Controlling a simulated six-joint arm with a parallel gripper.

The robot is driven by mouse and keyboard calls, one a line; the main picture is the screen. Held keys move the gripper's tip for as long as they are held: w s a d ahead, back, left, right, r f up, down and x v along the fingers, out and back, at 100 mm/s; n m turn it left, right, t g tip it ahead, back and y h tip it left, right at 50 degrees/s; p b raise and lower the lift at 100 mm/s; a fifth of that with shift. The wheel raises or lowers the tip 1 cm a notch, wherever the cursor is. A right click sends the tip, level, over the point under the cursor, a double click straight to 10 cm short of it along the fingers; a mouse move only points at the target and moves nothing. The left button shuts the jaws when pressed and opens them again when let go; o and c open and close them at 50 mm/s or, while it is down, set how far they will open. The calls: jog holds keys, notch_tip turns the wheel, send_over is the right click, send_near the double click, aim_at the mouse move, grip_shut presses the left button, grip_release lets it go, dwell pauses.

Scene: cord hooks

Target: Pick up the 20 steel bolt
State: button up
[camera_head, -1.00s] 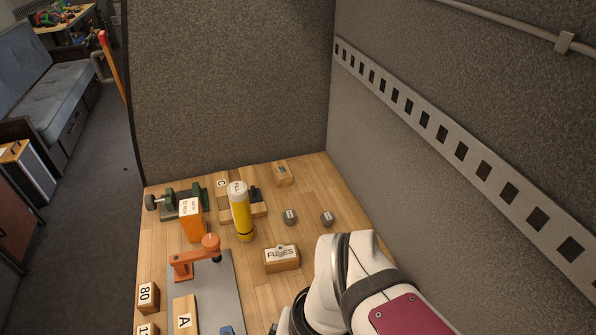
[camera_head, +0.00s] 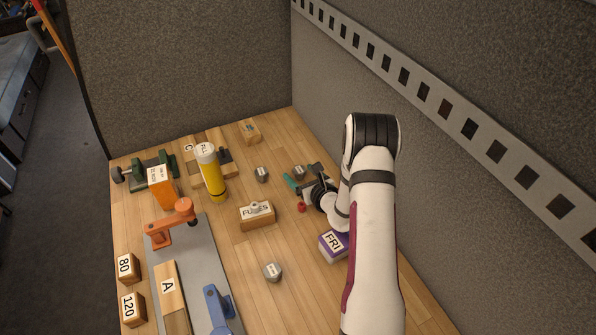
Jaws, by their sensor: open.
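Three small grey steel bolts with labels on top stand on the wooden bench. One bolt (camera_head: 299,172) is at the fingertips of my gripper, another bolt (camera_head: 262,174) stands to its left, and a third bolt (camera_head: 272,271) stands nearer the front. Their labels are too small for me to tell which reads 20. My gripper (camera_head: 303,176) is open and low over the bench, with one teal finger to the left and a dark finger to the right. The bolt at the fingertips appears between or just beyond them; I cannot tell whether they touch.
A FUSES box (camera_head: 257,215) stands left of my gripper, a small red object (camera_head: 302,207) below it. A purple FRI box (camera_head: 333,245) is beside my arm. A yellow cylinder (camera_head: 209,175) and an orange clamp (camera_head: 172,225) stand left. The grey wall (camera_head: 380,150) rises on the right.

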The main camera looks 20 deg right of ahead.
aim_at(295, 167)
jog(key=x, duration=0.5)
jog(key=shift+w+d+f, duration=0.1)
jog(key=shift+w+d, duration=0.15)
grip_shut()
